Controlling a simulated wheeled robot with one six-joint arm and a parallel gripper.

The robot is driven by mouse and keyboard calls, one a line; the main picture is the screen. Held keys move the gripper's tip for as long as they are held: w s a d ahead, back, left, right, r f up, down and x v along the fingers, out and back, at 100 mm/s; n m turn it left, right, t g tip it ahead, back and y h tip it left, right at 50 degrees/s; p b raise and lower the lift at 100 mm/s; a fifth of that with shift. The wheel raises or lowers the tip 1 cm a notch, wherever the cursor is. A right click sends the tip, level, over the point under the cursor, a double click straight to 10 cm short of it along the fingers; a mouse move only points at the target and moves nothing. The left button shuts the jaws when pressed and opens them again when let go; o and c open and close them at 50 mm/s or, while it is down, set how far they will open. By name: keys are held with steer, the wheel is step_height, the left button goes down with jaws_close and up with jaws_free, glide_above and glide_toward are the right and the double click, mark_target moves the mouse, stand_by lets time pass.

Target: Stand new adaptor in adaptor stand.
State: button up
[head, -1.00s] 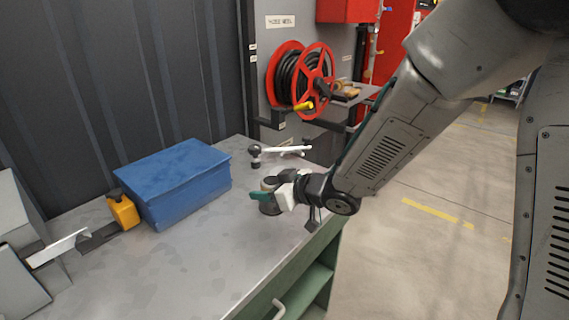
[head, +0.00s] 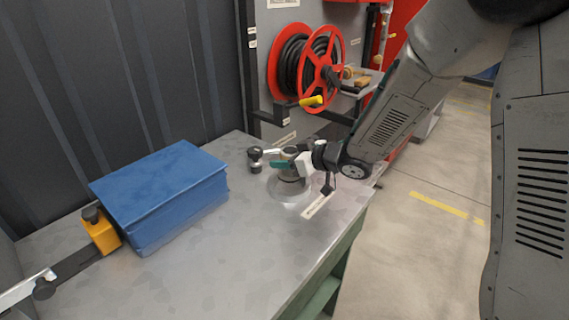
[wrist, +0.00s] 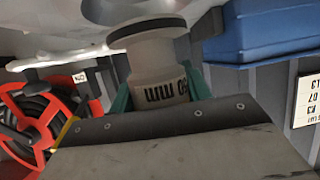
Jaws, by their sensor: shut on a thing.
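My gripper (head: 283,164) is shut on the new adaptor (head: 291,174), a grey-beige cylinder held between teal fingertips. In the wrist view the adaptor (wrist: 155,68) is upside down in the picture, with dark "mm" lettering on its side and a wider round end. Below it in the head view is a flat round grey disc (head: 290,193) on the bench, which looks like the adaptor stand. A white label strip (head: 319,204) lies at its front right. The adaptor looks roughly upright over the disc. I cannot tell whether they touch.
The grey bench (head: 220,265) is clear in front. A blue box (head: 160,195) and a yellow block (head: 100,231) stand to the left. A dark-knobbed fitting (head: 255,160) stands close left of my gripper. A red hose reel (head: 305,66) hangs behind.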

steer(key=shift+w+f, duration=0.1)
steer(key=shift+f, duration=0.05)
steer(key=f, duration=0.3)
steer(key=shift+a+f, duration=0.15)
steer(key=shift+a, duration=0.05)
steer(key=o, duration=1.2)
steer(key=v, duration=1.2)
steer(key=shift+d, duration=0.15)
